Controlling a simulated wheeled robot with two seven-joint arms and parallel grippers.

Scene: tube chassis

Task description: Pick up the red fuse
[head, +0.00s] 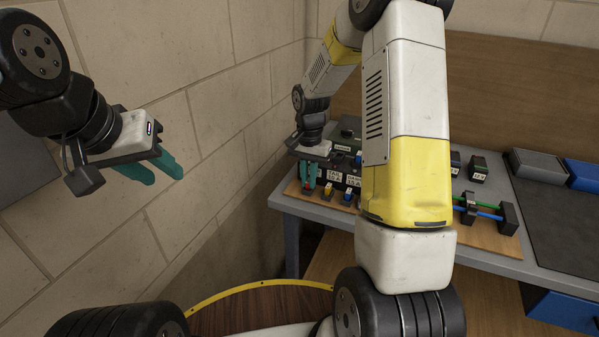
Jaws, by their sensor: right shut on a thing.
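The red fuse (308,188) is a small red piece at the left end of a row of coloured fuses on the table. My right gripper (309,180) points down there and is shut on the red fuse, with its teal fingers hiding most of it. I cannot tell whether the fuse is still seated or lifted. My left gripper (152,171) is at the left in front of the wall, with its teal fingers apart and empty, far from the fuse.
Yellow (328,189) and blue (348,195) fuses stand close to the right of the red one on a wooden board (330,210). My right arm hides the middle of the board. Grey (539,165) and blue (583,174) bins stand at the right.

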